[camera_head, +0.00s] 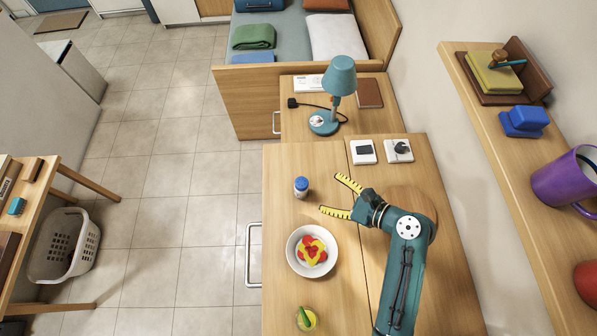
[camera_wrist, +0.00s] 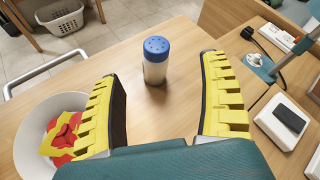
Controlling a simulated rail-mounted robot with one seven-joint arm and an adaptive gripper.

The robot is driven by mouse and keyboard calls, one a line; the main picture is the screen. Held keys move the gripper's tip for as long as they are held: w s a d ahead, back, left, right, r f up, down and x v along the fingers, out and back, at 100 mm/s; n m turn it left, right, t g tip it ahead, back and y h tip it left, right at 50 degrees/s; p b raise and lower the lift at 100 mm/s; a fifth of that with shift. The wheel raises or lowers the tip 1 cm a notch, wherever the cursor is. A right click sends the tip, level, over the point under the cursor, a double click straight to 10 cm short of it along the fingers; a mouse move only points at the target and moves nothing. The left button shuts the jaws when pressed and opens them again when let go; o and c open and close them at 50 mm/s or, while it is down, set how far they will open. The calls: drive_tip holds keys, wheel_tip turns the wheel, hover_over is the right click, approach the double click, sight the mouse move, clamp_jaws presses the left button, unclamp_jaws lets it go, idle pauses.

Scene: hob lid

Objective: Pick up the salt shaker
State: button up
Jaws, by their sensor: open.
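The salt shaker (camera_head: 301,187) is a small clear-and-white cylinder with a blue cap, standing upright on the wooden counter (camera_head: 285,215). In the wrist view the salt shaker (camera_wrist: 155,60) stands beyond my fingertips, roughly in line with the gap between them, its holed blue cap facing up. My gripper (camera_head: 342,196) has yellow ribbed fingers spread wide, open and empty. It is to the right of the shaker and apart from it. In the wrist view my gripper (camera_wrist: 160,75) frames the shaker between its two fingers without touching it.
A white bowl (camera_head: 293,260) with red and yellow pieces stands just in front of the shaker. A glass with something green (camera_head: 306,318) is nearer. Two white switch plates (camera_head: 363,152) (camera_head: 398,150) and a teal lamp (camera_head: 340,76) are behind. Counter around the shaker is clear.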

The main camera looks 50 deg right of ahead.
sight(301, 188)
drive_tip(key=s+f+m, duration=0.1)
drive_tip(key=f+m, duration=0.1)
drive_tip(key=f, duration=0.1)
drive_tip(key=s+f+m+b, duration=0.1)
drive_tip(key=f, duration=0.1)
drive_tip(key=shift+s+a+f+m+t, duration=0.2)
drive_tip(key=shift+s+m+t, duration=0.1)
drive_tip(key=shift+s, duration=0.05)
drive_tip(key=b+x, duration=0.5)
drive_tip(key=x, duration=1.1)
drive_tip(key=shift+w+d+r+b, duration=0.1)
drive_tip(key=shift+w+b, duration=0.2)
clamp_jaws()
